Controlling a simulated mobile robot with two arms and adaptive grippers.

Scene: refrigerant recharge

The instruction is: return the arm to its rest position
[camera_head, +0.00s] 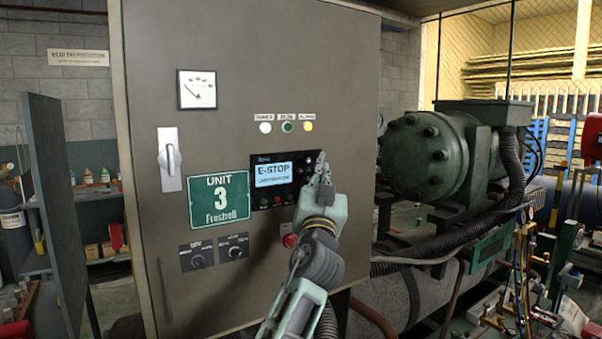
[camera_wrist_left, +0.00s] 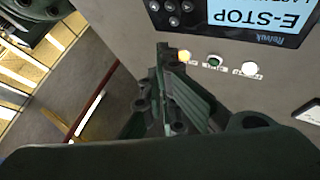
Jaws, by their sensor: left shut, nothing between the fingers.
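My left gripper (camera_head: 320,168) is shut and empty in the head view. Its arm reaches up from the bottom middle, and the fingertips are in front of the right edge of the control panel display (camera_head: 273,175), which reads "E-STOP". I cannot tell whether the fingertips touch the panel. In the left wrist view the closed fingers (camera_wrist_left: 165,80) point toward the cabinet face, and the display (camera_wrist_left: 262,18) shows upside down at the top right. The red button (camera_head: 289,240) on the cabinet is partly hidden by my left arm. My right gripper is not in view.
The grey cabinet (camera_head: 250,60) fills the middle, with a handle (camera_head: 169,160) and a green "UNIT 3" sign (camera_head: 219,201). A large green compressor (camera_head: 430,155) stands to the right. Hoses and gauges (camera_head: 520,270) are at the lower right. A shelf (camera_head: 90,262) is at the left.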

